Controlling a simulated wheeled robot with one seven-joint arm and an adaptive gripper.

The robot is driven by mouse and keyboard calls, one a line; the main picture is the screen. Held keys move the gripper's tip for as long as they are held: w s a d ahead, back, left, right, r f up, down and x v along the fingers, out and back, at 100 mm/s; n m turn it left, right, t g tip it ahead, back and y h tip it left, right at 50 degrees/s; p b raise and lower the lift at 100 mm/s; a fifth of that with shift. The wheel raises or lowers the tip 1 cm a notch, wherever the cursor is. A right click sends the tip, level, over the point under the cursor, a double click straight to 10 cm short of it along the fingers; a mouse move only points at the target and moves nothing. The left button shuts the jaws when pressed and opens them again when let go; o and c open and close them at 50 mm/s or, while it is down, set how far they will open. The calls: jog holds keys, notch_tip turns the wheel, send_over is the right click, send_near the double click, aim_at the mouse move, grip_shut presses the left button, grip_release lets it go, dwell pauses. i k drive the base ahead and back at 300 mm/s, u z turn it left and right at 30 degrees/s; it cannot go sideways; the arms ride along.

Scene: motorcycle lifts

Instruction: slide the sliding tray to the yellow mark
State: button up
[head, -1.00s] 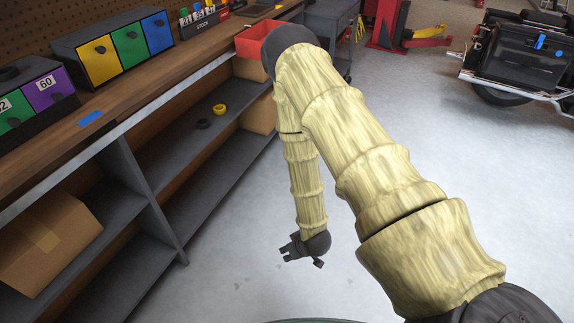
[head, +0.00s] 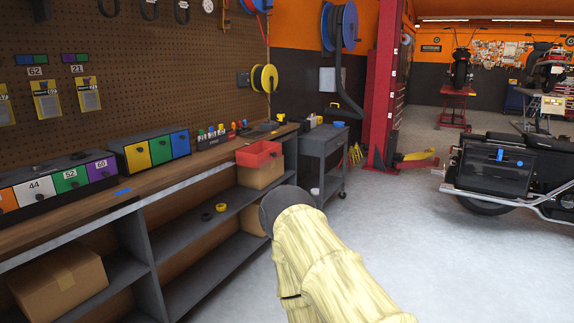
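I cannot make out a yellow mark on the bench.
The workbench (head: 70,221) runs along the left, with drawer boxes (head: 157,150) and a blue patch (head: 124,191) on it. Shelves below hold a cardboard box (head: 60,285) and tape rolls. A grey cart (head: 325,147) stands beyond. Open floor lies right; a motorcycle (head: 497,170) stands there.

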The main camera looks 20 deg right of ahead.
aim_at(262, 154)
jog(key=z, duration=0.95)
jog(key=i, duration=1.8)
jog(key=u, duration=0.9)
